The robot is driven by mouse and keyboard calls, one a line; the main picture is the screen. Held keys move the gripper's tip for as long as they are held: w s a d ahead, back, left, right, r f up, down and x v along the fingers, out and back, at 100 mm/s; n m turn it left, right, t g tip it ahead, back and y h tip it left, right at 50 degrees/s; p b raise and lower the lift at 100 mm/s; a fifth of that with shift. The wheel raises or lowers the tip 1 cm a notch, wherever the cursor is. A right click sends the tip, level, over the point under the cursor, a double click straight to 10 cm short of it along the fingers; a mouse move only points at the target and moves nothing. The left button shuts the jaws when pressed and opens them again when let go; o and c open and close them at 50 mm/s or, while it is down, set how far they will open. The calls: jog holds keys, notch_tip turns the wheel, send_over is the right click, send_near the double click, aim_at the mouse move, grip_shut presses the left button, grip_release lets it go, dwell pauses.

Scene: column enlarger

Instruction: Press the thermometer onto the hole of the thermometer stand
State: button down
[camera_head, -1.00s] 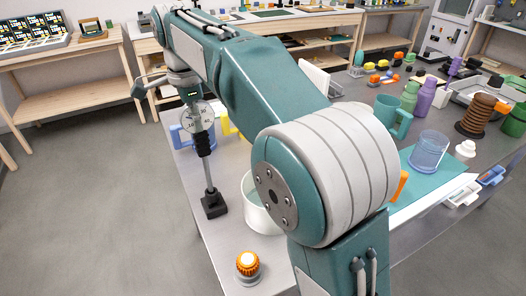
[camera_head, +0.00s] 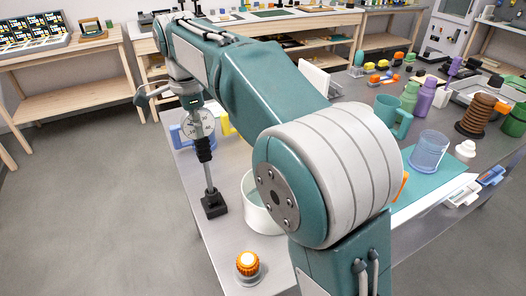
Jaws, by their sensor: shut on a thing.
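The thermometer (camera_head: 198,124) has a round white dial and is upright on the left side of the bench. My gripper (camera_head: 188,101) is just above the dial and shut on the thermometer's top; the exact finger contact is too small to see. The thermometer stand (camera_head: 213,204) has a square black base, a thin grey rod and a black upper part. The dial is directly above the stand's black upper part, lined up with it. Whether the probe is in the hole cannot be made out.
A blue frame-like item (camera_head: 178,137) and a yellow item (camera_head: 226,124) are behind the stand. A white round container (camera_head: 258,212) is to its right, partly hidden by my arm. An orange-topped knob (camera_head: 247,264) is in front. The bench's left edge is close.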

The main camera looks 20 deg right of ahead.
jog(key=shift+f, duration=1.35)
dwell(0.4)
jog(key=c, duration=0.5)
grip_release()
jog(key=shift+c, duration=0.2)
jog(key=shift+r, duration=0.1)
jog(key=shift+a+r, duration=0.1)
jog(key=shift+r, duration=3.85)
jog(key=r, duration=0.6)
jog(key=shift+w+a+r, duration=0.15)
jog(key=shift+a+r, duration=0.05)
jog(key=shift+r, duration=0.4)
